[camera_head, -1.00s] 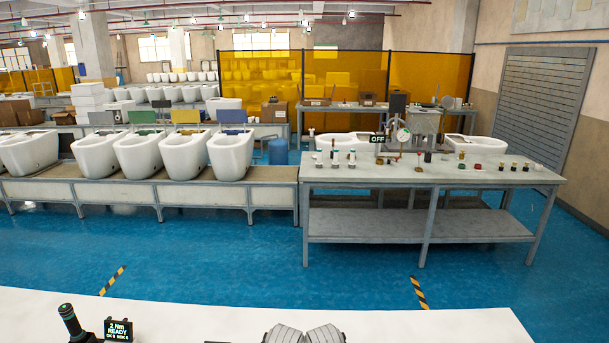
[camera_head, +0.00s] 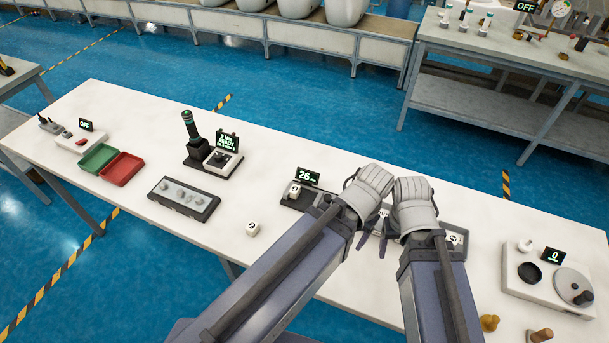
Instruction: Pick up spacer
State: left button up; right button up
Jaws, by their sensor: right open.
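I cannot tell for sure which part is the spacer. A small white block with a dark mark (camera_head: 252,229) sits alone on the white table (camera_head: 130,228). A similar block (camera_head: 294,191) sits on a dark base beside a display reading 26. Several small grey pieces sit in a dark tray (camera_head: 208,212) at the left. My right gripper (camera_head: 373,243) has its dark fingers apart and appears empty, near the table's middle. My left gripper (camera_head: 366,190) is close beside it; its fingertips are not clear. My wrists hide part of the table behind them.
A green bin (camera_head: 98,158) and a red bin (camera_head: 121,169) stand at the left. A black upright tool (camera_head: 190,126) stands beside a small display unit. A white device with a round plate (camera_head: 573,285) is at the right. Table between tray and bins is clear.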

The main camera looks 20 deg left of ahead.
aim_at(295, 190)
jog(key=z, duration=0.25)
jog(key=k+j+z, duration=0.15)
jog(key=j+z, duration=0.2)
jog(key=k+j+z, duration=0.2)
jog(key=z, duration=0.15)
jog(key=k+j+z, duration=0.25)
jog(key=k+j, duration=0.8)
jog(key=i+j, duration=0.25)
jog(key=j, duration=0.25)
